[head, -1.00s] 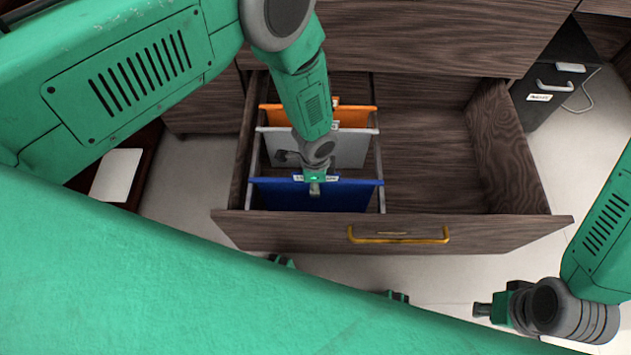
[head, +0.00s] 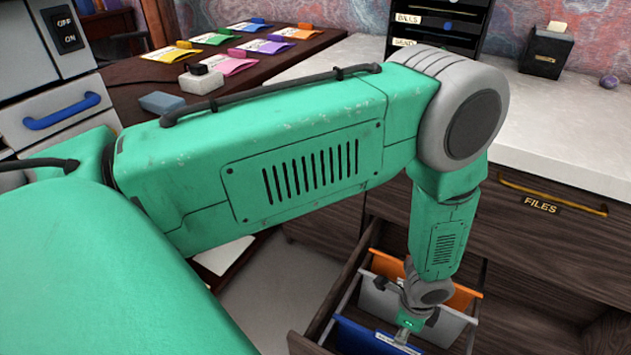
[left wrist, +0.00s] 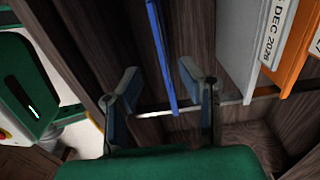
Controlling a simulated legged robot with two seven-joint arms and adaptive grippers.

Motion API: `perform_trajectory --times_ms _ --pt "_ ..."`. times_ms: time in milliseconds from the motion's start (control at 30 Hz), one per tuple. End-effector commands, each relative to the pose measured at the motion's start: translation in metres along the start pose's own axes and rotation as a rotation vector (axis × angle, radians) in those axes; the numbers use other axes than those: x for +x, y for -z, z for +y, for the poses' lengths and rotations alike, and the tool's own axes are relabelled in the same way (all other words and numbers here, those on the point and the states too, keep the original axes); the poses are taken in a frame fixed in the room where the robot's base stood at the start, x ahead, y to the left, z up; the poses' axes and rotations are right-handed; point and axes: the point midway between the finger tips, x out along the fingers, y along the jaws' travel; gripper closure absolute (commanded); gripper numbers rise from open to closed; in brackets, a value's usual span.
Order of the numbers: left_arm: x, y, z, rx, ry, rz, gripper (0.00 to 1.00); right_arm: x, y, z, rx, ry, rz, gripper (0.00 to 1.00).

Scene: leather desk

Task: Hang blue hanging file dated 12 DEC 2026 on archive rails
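The blue hanging file (head: 358,341) hangs at the near end of the open drawer, in line with a grey file (head: 380,298) and an orange file (head: 462,297). Its pale label shows in the head view, but its date is too small to read. In the left wrist view the blue file (left wrist: 161,55) is edge-on between the two fingers of my left gripper (left wrist: 160,85), with a gap on each side. The gripper is open. A metal rail (left wrist: 233,98) runs across below. My right gripper is out of view.
The drawer's wooden side walls (head: 340,287) stand close around the files; its right part looks empty. In the left wrist view the grey file (left wrist: 239,40) carries a tag reading "DEC 2026". Colored envelopes (head: 230,66) lie on the dark desk, and a pale counter (head: 590,125) is at right.

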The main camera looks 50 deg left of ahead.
Motion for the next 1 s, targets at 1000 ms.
perform_trajectory --times_ms 1000 --pt "-0.056 -0.212 0.166 -1.239 0.043 0.038 0.67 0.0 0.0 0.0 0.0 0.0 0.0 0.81"
